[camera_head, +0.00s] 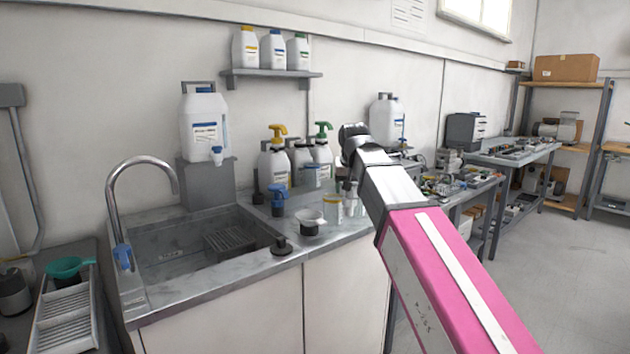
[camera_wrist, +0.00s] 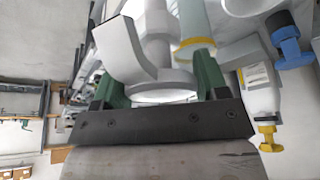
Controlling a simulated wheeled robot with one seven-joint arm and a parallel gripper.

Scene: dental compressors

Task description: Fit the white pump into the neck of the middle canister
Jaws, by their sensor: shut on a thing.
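The white pump (camera_wrist: 155,78) is between the green fingers of my gripper (camera_wrist: 157,70) in the wrist view, with its broad spout pointing up and left. My gripper is shut on it. In the head view my gripper (camera_head: 347,184) is at the end of the arm, over the right part of the counter, small and partly hidden. The middle canister (camera_head: 299,156) stands at the back of the counter, between a canister with a yellow pump (camera_head: 276,158) and one with a green pump (camera_head: 322,151). No pump shows on its neck. My gripper is to its right, apart from it.
A blue pump (camera_head: 277,199), a yellow-rimmed jar (camera_head: 332,208), a white bowl (camera_head: 309,221) and a small dark stand (camera_head: 281,245) crowd the counter in front of the canisters. The sink (camera_head: 160,262) is left. A shelf (camera_head: 270,74) with bottles hangs above.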

